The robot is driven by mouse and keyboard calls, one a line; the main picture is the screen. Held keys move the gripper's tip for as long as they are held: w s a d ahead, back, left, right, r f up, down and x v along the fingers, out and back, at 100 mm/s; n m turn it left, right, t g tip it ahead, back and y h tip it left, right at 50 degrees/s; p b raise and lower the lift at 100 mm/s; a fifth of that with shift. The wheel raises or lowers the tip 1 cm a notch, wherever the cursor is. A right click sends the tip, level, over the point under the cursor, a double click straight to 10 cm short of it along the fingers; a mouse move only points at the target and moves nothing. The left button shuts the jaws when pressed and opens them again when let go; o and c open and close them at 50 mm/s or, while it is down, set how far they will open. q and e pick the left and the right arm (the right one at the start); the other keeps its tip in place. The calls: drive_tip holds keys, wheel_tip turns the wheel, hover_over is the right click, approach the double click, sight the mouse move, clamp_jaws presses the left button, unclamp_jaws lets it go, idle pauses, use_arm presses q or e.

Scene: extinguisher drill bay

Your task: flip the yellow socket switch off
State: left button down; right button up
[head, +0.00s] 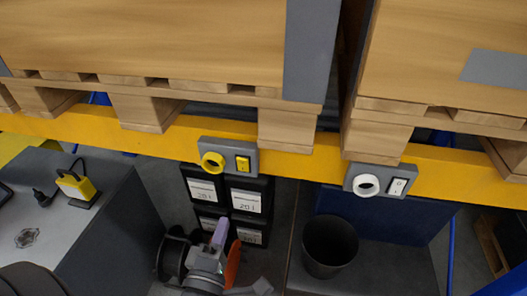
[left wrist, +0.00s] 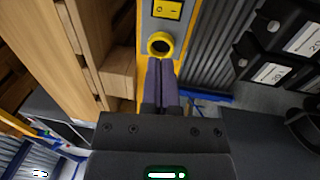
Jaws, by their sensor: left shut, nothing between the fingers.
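The yellow socket (head: 212,161) is a round ring on a grey plate fixed to the yellow rack beam. Its yellow rocker switch (head: 242,163) sits just right of the ring. In the left wrist view the ring (left wrist: 160,44) is straight ahead of the fingertips and the switch (left wrist: 167,10) is beyond it at the top edge. I cannot tell which way the rocker is tipped. My left gripper (head: 220,232) is below the plate, its purple fingers (left wrist: 161,66) shut together and empty. They overlap the ring's lower edge in the wrist view; contact is unclear. My right gripper is not in view.
A similar plate with a white socket (head: 367,185) and white switch (head: 397,186) is on the beam to the right. Wooden pallets (head: 290,128) rest above the beam. Black labelled boxes (head: 249,200) and a dark bin (head: 329,246) stand below. A yellow plug-like device (head: 76,186) is on the grey cabinet.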

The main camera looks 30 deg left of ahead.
sight(242, 163)
use_arm(q)
drive_tip(key=p+x, duration=0.2)
drive_tip(key=x, duration=1)
drive_tip(key=shift+w+a+r, duration=0.1)
drive_tip(key=shift+w+a, duration=0.05)
drive_tip(key=shift+a, duration=0.1)
drive_tip(key=shift+w+a, duration=0.15)
drive_tip(key=shift+w, duration=0.4)
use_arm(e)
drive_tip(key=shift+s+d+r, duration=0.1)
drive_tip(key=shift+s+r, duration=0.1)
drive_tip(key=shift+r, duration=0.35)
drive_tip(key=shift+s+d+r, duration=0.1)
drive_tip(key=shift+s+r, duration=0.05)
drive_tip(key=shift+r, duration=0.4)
